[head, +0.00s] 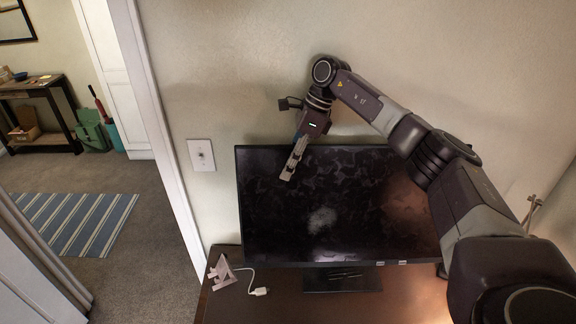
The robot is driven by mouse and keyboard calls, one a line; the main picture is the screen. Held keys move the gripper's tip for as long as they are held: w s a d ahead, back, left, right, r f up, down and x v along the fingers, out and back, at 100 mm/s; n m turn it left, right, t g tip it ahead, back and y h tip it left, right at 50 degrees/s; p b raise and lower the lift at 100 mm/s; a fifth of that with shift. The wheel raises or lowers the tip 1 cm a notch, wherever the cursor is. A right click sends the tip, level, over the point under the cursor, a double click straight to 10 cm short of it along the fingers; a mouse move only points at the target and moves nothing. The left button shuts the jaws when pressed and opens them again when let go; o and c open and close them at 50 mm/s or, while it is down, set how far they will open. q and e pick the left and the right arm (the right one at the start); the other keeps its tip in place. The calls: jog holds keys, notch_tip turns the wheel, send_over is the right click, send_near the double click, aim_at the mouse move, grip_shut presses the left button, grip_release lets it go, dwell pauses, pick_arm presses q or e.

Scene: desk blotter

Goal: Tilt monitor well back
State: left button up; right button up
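The monitor (375,215) is a wide black screen on the brown desk, close to the wall, with dusty or reflective blotches on its face. Its dark stand base (343,281) shows below the lower edge. My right arm reaches in from the right above the monitor. My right gripper (290,168) points down in front of the upper left part of the screen. Its pale fingers are seen edge-on, so I cannot tell whether they are apart. Contact with the monitor is unclear. My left gripper is out of view.
A small pinkish stand (221,272) and a white cable with a plug (260,291) lie on the desk's left. The wall (235,95), with a switch plate (201,155), is close behind. The desk front (300,308) looks clear. A doorway opens at left.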

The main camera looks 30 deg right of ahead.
jog(key=shift+v, duration=3.75)
